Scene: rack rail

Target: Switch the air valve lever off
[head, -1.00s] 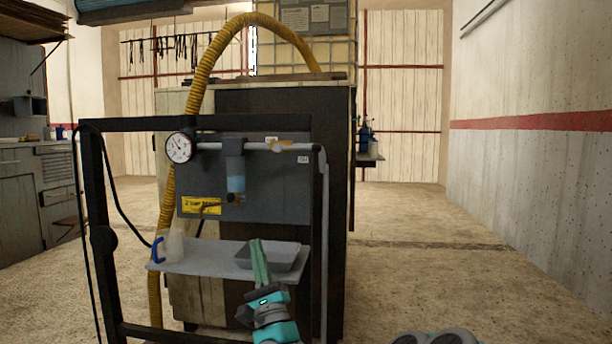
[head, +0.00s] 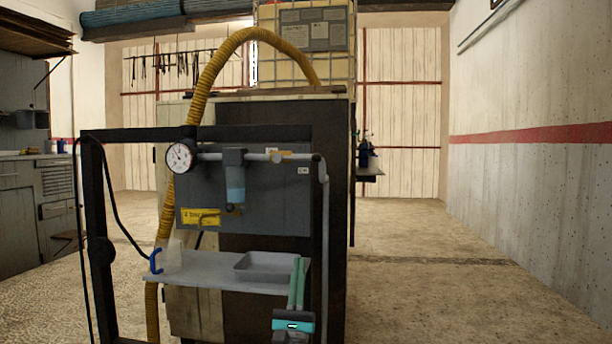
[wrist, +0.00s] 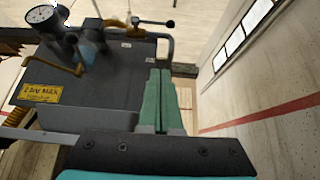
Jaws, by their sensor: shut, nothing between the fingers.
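The air valve (head: 277,157) is on the grey pipe at the top of the panel. Its thin lever ends in a dark ball knob (head: 316,157) and lies roughly along the pipe, pointing right. In the wrist view the knob (wrist: 170,24) stands beyond the fingertips, near the pipe's bend. My gripper (head: 298,262) is shut and empty, its green fingers pointing up in the head view. It is in front of the shelf's right end, below the lever and apart from it. The fingers also show in the wrist view (wrist: 160,72).
The grey panel (head: 270,200) carries a gauge (head: 180,157), a blue filter bowl (head: 236,185) and a yellow label (head: 201,216). A bent brass-coloured hook (wrist: 65,67) sticks out by the label. Below is a shelf (head: 200,271) with a tray (head: 265,268). Floor at right is clear.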

